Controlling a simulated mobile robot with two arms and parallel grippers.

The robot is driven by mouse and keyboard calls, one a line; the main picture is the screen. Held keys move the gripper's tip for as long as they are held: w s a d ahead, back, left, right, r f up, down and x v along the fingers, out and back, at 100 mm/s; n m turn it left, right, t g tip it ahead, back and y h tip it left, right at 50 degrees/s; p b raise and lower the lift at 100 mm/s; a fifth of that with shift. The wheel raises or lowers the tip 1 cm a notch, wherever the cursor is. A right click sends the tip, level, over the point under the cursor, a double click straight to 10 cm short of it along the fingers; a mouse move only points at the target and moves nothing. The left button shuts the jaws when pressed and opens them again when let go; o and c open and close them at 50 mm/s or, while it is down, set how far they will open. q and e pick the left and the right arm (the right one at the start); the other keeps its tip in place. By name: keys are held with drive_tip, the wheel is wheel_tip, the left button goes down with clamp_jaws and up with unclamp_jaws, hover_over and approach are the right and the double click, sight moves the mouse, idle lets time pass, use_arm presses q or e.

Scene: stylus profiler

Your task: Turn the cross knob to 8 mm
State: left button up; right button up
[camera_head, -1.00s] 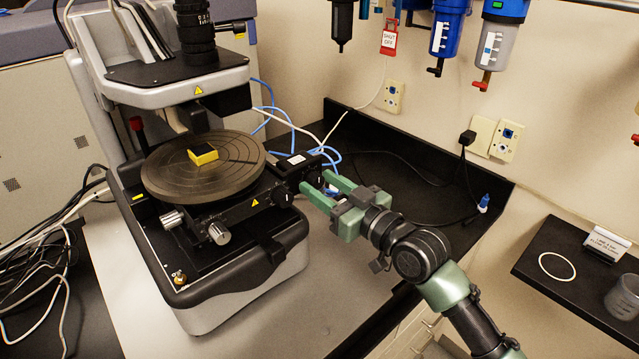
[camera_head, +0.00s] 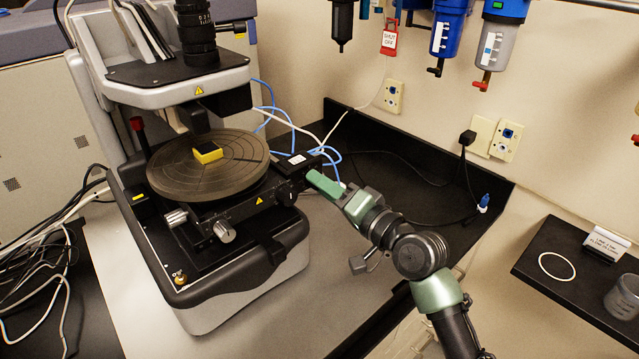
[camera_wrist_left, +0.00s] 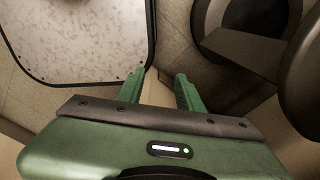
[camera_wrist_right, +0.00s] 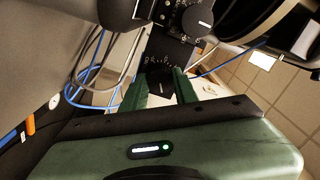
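The profiler's round stage (camera_head: 165,180) carries a small yellow-and-black block (camera_head: 208,152). A dark knob (camera_wrist_right: 159,87) at the end of the stage's black rail sits between my right fingertips in the right wrist view; its reading is not legible. My right gripper (camera_head: 318,182) reaches the stage's right side with its fingers on either side of this knob, apparently shut on it. In the head view the gripper hides the knob. My left gripper (camera_wrist_left: 160,76) shows only in its wrist view, open and empty.
A second dark knob (camera_wrist_right: 198,19) with a white line is close by. Two silver knobs (camera_head: 224,231) stick out at the stage's front. Blue and white cables (camera_wrist_right: 88,75) run beside the right gripper. The black bench top (camera_head: 420,210) behind the arm is mostly clear.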

drive_tip(key=o, duration=0.4)
drive_tip(key=shift+d, duration=0.1)
drive_tip(key=p+v, duration=0.1)
drive_tip(key=v, duration=0.7)
